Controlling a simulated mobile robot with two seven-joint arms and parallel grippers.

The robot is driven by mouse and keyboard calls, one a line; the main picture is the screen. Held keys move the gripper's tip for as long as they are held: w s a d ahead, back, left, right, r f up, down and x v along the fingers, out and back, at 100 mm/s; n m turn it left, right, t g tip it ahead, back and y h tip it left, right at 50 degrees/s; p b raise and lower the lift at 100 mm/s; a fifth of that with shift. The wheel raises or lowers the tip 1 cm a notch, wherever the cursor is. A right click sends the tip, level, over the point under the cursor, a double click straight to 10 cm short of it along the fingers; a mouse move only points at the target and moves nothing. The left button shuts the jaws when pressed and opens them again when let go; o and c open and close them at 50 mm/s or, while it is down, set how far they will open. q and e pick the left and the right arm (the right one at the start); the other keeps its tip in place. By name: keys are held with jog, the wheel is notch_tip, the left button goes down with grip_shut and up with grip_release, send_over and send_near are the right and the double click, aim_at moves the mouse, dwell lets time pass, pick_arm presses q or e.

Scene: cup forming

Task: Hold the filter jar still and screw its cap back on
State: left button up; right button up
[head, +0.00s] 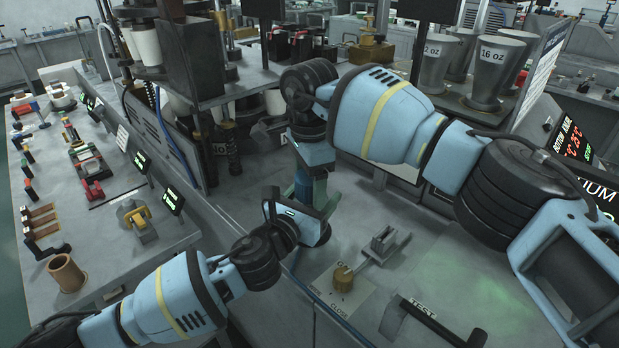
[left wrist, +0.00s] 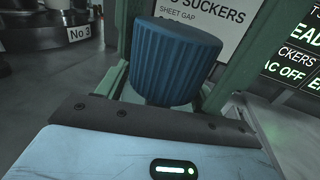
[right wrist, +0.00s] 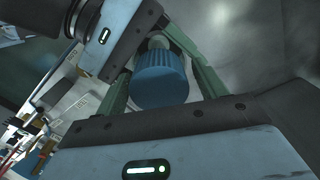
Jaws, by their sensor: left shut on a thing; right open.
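The ribbed blue cap (head: 303,187) stands low in the middle of the head view. It shows large in the left wrist view (left wrist: 175,62) and upright between green fingers in the right wrist view (right wrist: 160,80). A small greyish part of the filter jar (right wrist: 157,43) shows at the cap's end; most of the jar is hidden. My left gripper (head: 318,210) comes in from the side, low down, and is shut on the jar. My right gripper (head: 312,180) points down from above, open, its fingers on either side of the cap. I cannot tell whether they touch it.
A brass knob (head: 343,278) and a grey lever block (head: 384,243) sit on the bench to the front right. A black TEST handle (head: 425,312) is nearer. Metal cups (head: 493,72) stand at the back right. A side bench (head: 105,225) with tools lies left.

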jog(key=c, duration=1)
jog(key=shift+w+m, duration=0.1)
jog(key=shift+m, duration=1.5)
jog(key=shift+d, duration=0.1)
jog(key=o, duration=1)
jog(key=shift+o, duration=0.4)
jog(key=shift+s+a, duration=0.2)
jog(key=shift+r, duration=2.35)
jog(key=shift+w+d, duration=0.1)
